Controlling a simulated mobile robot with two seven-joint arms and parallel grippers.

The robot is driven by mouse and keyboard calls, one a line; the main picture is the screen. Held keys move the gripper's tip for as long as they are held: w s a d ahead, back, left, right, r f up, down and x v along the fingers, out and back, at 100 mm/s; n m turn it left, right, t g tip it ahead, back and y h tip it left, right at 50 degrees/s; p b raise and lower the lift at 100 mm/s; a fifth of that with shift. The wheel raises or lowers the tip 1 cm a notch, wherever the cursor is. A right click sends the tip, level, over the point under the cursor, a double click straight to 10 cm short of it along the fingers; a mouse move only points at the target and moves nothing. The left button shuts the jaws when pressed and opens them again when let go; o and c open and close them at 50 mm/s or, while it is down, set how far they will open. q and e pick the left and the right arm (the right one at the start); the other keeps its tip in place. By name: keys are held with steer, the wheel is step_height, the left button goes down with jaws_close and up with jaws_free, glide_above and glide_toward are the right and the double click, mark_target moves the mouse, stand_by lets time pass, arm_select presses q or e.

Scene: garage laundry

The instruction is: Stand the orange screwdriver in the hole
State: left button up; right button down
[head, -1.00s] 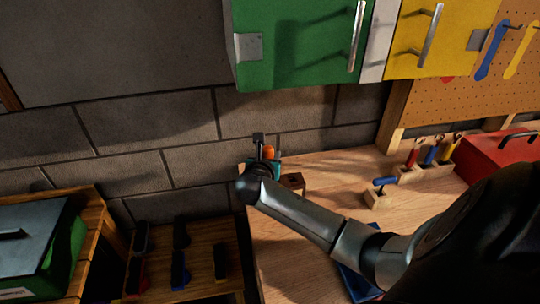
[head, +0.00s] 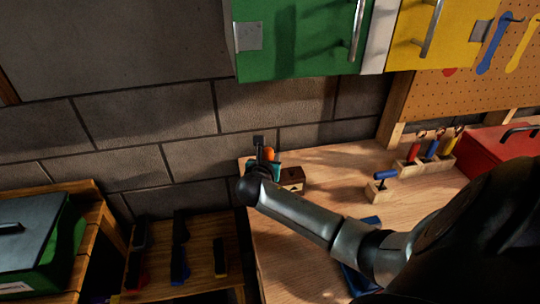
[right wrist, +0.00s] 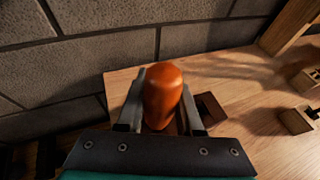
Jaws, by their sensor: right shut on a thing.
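The orange screwdriver (head: 269,154) is held in my right gripper (head: 262,158), over the far left corner of the workbench. In the right wrist view its orange handle (right wrist: 164,94) stands between the two fingers of the gripper (right wrist: 163,112). The screwdriver's shaft and tip are hidden. A small wooden block (head: 292,179) sits on the bench just right of the gripper. In the right wrist view a dark square opening shows on this block (right wrist: 210,110), beside the right finger. My left gripper is not in view.
A blue-handled tool (head: 385,175) stands in another small block (head: 379,191). A wooden rack (head: 432,161) with red, blue and yellow handled tools and a red toolbox (head: 500,153) are farther right. A green cabinet (head: 290,40) hangs above. The bench between is mostly clear.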

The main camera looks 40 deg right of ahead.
steer(key=shift+f, duration=0.5)
steer(key=shift+c, duration=2.4)
jaws_free()
steer(key=p+v, duration=0.2)
steer(key=v, duration=1.3)
steer(key=shift+s+a+f, duration=0.1)
steer(key=shift+a, duration=0.1)
